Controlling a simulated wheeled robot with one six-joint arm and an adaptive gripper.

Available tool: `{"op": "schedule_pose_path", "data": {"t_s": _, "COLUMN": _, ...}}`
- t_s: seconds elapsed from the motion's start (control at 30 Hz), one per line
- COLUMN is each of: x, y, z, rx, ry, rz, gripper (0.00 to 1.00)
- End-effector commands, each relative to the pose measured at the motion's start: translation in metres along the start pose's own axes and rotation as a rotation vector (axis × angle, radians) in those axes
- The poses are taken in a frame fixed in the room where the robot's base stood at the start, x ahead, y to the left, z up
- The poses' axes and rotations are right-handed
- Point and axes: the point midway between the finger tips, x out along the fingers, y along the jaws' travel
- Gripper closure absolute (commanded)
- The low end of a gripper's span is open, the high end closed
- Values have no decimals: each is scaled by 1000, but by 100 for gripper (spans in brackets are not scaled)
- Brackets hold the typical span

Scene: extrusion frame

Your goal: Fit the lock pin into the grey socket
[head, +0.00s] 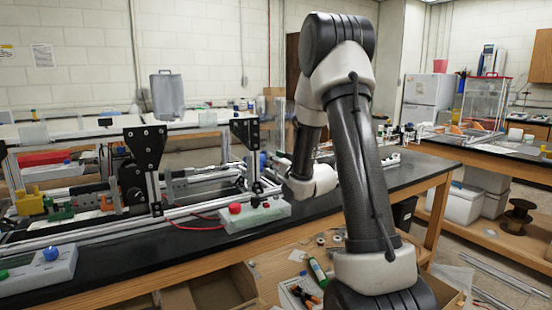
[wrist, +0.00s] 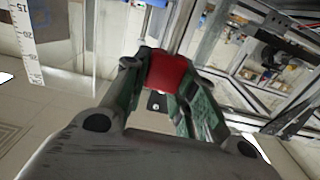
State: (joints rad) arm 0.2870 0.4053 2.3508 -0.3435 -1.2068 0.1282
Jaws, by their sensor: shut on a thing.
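In the wrist view my gripper (wrist: 165,88) has its two green-lined fingers closed on a red piece (wrist: 166,72), which I take to be the lock pin. The red piece sits between the fingertips, and its far end is hidden. A bright metal rod or rail (wrist: 181,25) shows just beyond it; I cannot tell whether they touch. A small metal plate with a hole (wrist: 156,101) shows below, between the fingers. I cannot pick out the grey socket with certainty in either view. In the head view my fingers are not clearly visible by the extrusion frame.
An aluminium extrusion frame (head: 110,229) with black brackets (head: 145,150) stands on the black bench. A pale box with a red knob (head: 235,208) sits near the bench's front edge. A device with a blue knob (head: 51,254) is at left. A ruler (wrist: 25,40) shows in the wrist view.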

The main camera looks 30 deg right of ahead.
Motion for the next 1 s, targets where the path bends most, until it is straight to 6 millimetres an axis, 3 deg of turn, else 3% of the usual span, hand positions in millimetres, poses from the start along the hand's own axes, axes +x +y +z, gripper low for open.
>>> {"op": "schedule_pose_path", "data": {"t_s": 0.43, "x": 0, "y": 0, "z": 41, "rx": 0, "ry": -2, "rz": 0, "gripper": 97}}
{"op": "schedule_pose_path", "data": {"t_s": 1.0, "x": 0, "y": 0, "z": 46, "rx": -1, "ry": 0, "rz": 0, "gripper": 97}}
